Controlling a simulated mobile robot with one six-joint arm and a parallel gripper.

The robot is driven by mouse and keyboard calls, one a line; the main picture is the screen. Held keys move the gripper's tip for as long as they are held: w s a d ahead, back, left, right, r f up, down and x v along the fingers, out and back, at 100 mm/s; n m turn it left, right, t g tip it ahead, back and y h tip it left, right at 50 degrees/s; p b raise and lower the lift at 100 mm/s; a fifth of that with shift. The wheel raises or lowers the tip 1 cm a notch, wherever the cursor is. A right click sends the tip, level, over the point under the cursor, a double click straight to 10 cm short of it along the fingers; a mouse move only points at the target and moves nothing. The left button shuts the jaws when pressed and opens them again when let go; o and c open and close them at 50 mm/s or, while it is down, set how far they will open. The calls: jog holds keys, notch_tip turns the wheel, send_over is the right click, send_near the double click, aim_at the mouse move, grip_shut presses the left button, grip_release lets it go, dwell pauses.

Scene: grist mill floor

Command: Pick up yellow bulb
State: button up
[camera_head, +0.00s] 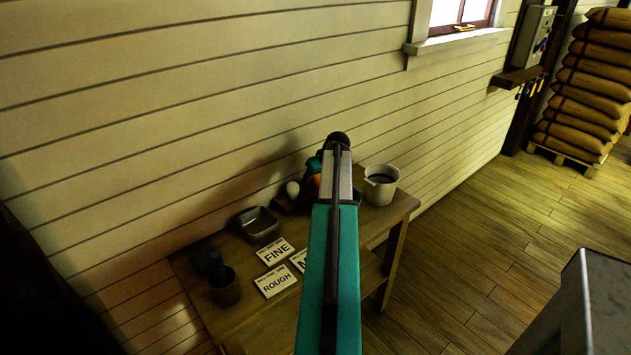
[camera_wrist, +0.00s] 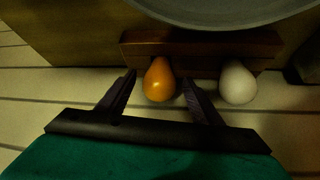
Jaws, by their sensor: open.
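The yellow bulb (camera_wrist: 159,80), orange-yellow in colour, stands at a dark wooden rack (camera_wrist: 200,45) in the wrist view. My gripper (camera_wrist: 158,78) is open, with one dark finger on each side of the bulb; whether either touches it cannot be told. A white bulb (camera_wrist: 238,82) is beside it, just outside the right finger. In the head view, my teal arm covers most of the rack and my fingers. A bit of orange (camera_head: 315,181) shows beside the arm, and the white bulb (camera_head: 292,189) is to its left.
The wooden bench (camera_head: 235,315) stands against a plank wall. It holds a white bucket (camera_head: 381,184), a metal pan (camera_head: 258,224), a dark cup (camera_head: 225,289) and signs (camera_head: 275,281). A grey round rim (camera_wrist: 230,14) is close to the rack.

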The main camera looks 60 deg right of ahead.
jog(key=shift+w+d+f, duration=0.1)
jog(key=shift+w+f, duration=0.05)
jog(key=shift+f, duration=0.15)
dwell(0.4)
jog(key=c, duration=1.3)
